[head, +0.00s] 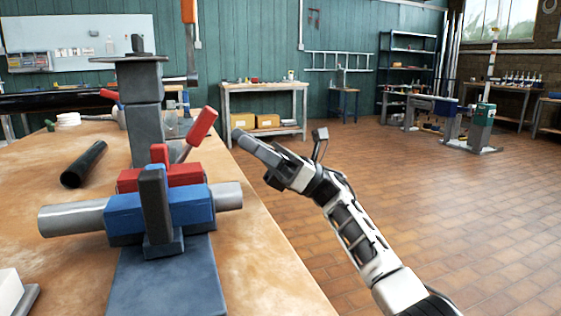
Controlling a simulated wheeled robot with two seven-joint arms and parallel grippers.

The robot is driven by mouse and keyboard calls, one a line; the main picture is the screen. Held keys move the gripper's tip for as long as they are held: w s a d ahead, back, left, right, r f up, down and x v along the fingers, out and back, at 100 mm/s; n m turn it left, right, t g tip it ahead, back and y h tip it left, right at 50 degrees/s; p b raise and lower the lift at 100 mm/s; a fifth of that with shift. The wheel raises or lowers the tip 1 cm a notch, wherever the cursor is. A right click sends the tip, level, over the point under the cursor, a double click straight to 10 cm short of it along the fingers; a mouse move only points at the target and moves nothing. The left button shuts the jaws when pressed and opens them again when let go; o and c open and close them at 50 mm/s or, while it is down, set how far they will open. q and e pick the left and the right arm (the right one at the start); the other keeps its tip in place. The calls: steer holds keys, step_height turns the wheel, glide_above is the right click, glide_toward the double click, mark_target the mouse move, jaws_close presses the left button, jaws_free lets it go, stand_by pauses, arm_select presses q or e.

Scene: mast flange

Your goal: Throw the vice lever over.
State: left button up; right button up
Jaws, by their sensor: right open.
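The vice lever has a red grip (200,126) on a short grey shaft and leans up and to the right. Its lower end meets the vice beside a red block (188,177). The vice's blue jaw block (126,215) surrounds a grey round bar (72,218) lying across it, with a dark grey upright in front. My right gripper (240,138) is to the right of the red grip, apart from it, pointing left past the bench edge. It holds nothing that I can see; its finger gap is hard to make out. My left gripper is out of view.
A grey square mast (145,131) with a flat top plate stands behind the vice on the wooden bench (262,262). A black tube (84,164) lies to the left. A white block (10,290) is at the front left corner. The tiled floor right of the bench is open.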

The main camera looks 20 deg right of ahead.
steer(key=v, duration=0.7)
steer(key=shift+d+f, duration=0.2)
steer(key=shift+d, duration=0.1)
